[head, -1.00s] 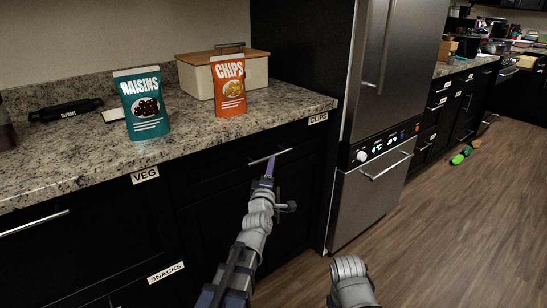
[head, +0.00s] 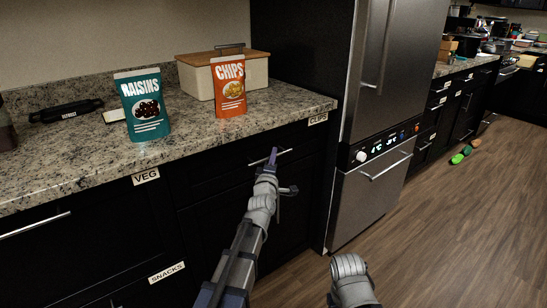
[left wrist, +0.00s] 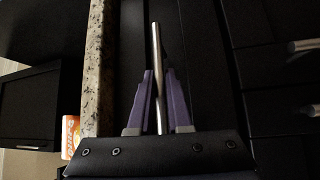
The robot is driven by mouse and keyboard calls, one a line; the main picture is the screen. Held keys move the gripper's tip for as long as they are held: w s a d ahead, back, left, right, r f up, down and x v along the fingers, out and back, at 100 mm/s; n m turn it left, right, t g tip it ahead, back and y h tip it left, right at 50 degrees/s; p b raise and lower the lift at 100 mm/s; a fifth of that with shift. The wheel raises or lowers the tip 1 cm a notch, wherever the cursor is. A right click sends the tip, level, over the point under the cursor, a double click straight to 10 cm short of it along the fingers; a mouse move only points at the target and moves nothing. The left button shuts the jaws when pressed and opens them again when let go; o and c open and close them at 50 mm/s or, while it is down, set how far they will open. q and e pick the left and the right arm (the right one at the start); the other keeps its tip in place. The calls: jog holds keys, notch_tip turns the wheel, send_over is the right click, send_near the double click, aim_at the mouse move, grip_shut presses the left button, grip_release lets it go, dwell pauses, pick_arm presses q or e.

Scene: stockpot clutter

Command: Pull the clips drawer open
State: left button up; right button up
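The clips drawer (head: 215,172) is a black drawer under the counter, flush with the cabinet front, with a "CLIPS" label (head: 318,118) at its upper right. Its bar handle (head: 286,152) is thin and silver. My left gripper (head: 272,158) is at the handle and hides part of it. In the left wrist view the handle (left wrist: 155,45) runs between the two purple fingers of my left gripper (left wrist: 160,78), with a narrow gap visible, so the gripper looks open around it. My right gripper is not in view; only part of my right arm shows at the bottom.
A raisins bag (head: 144,105), a chips bag (head: 229,88) and a lidded bin (head: 195,75) stand on the granite counter (head: 200,130). A steel fridge (head: 385,130) stands right of the drawer. The wooden floor (head: 450,220) in front is open, with small green items (head: 459,158) farther off.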

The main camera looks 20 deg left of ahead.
pick_arm(q)
grip_shut()
jog(key=shift+s+d, duration=0.1)
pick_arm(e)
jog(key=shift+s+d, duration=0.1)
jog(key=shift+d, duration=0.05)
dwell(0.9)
